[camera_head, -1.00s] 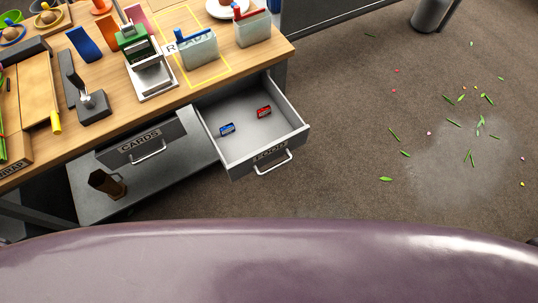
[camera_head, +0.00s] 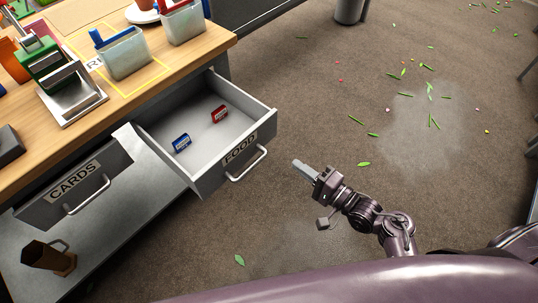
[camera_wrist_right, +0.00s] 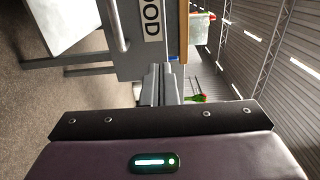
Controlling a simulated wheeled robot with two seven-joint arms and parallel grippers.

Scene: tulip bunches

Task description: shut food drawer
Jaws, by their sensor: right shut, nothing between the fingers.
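The food drawer (camera_head: 205,184) is pulled out from the bench, its FOOD label and bar handle (camera_head: 249,164) facing right in the head view. A blue packet (camera_head: 182,143) and a red packet (camera_head: 219,114) lie inside it. My right gripper (camera_head: 297,164) is shut and empty, a short way to the right of the drawer front and apart from it. In the right wrist view, the shut fingers (camera_wrist_right: 159,84) point toward the drawer front (camera_wrist_right: 150,50), with the handle (camera_wrist_right: 113,25) to their left. My left gripper is not in view.
The cards drawer (camera_head: 80,187) beside it has its own handle. A brown jug (camera_head: 47,258) stands on the lower shelf. The wooden bench top (camera_head: 190,52) holds caddies and a green device (camera_head: 52,68). The floor right of the drawer is open, with scattered leaves.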

